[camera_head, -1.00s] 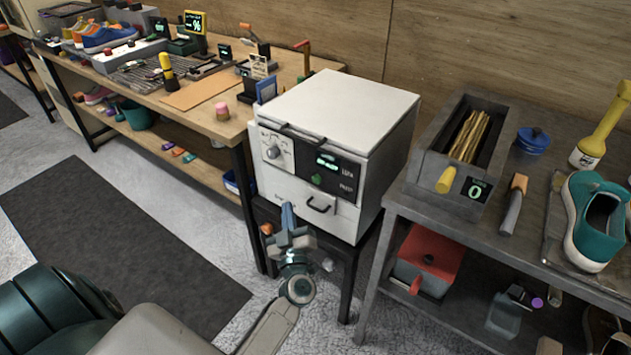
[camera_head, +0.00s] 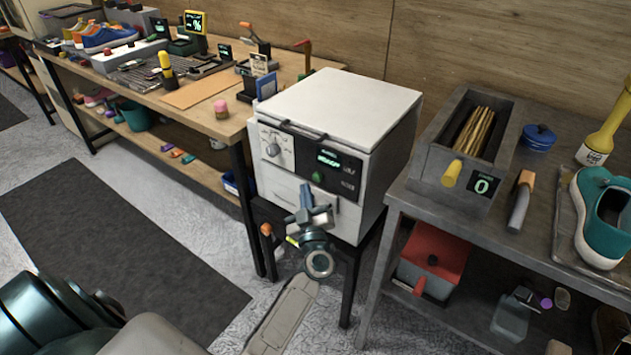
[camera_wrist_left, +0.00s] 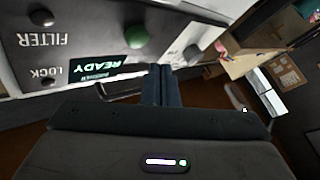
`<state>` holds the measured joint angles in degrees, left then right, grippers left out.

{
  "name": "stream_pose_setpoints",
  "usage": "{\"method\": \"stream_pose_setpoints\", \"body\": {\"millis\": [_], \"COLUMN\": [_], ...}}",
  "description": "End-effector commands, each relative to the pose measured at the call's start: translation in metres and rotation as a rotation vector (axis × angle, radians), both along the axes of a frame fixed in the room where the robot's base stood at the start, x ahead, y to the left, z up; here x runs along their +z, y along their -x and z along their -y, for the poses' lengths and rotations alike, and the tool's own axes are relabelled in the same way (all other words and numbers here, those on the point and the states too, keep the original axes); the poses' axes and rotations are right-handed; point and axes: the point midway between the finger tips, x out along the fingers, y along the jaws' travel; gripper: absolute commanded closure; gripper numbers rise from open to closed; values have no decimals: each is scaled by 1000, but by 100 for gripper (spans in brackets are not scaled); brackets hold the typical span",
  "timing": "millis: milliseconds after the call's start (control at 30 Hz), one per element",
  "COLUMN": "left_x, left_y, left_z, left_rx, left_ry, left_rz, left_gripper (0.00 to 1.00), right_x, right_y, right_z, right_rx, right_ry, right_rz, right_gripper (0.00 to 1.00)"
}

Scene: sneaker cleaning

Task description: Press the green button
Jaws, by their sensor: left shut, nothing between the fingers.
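The green button (camera_head: 318,177) is on the dark front panel of a white box-shaped machine (camera_head: 345,110), below a lit display (camera_head: 328,159). It also shows in the left wrist view as a green round knob (camera_wrist_left: 137,37), where the panel appears upside down. My left gripper (camera_head: 306,190) is in front of the machine, with its fingertips just below and left of the button. In the left wrist view its fingers (camera_wrist_left: 161,72) are together and empty, and a gap shows between them and the button. My right gripper is not in view.
A round dial (camera_head: 273,150) is left of the button. A grey bench (camera_head: 490,228) with a rod-filled box (camera_head: 462,150) and a teal shoe (camera_head: 603,222) is at the right. A wooden workbench (camera_head: 190,117) is at the left. Floor in front is open.

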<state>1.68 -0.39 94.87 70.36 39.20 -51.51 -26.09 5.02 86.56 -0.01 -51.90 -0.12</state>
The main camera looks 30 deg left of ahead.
Motion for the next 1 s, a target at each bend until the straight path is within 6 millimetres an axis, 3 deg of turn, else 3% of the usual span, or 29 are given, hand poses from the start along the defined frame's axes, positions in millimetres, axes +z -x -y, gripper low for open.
{"method": "stream_pose_setpoints", "body": {"millis": [267, 1000], "left_x": [1, 1], "left_y": [-15, -15], "left_z": [1, 1], "left_rx": [0, 0], "left_ry": [0, 0], "left_rz": [0, 0], "left_gripper": [100, 100], "right_x": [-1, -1], "right_y": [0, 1], "right_z": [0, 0], "right_rx": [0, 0], "right_ry": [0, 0], "right_rz": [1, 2], "right_gripper": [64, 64]}}
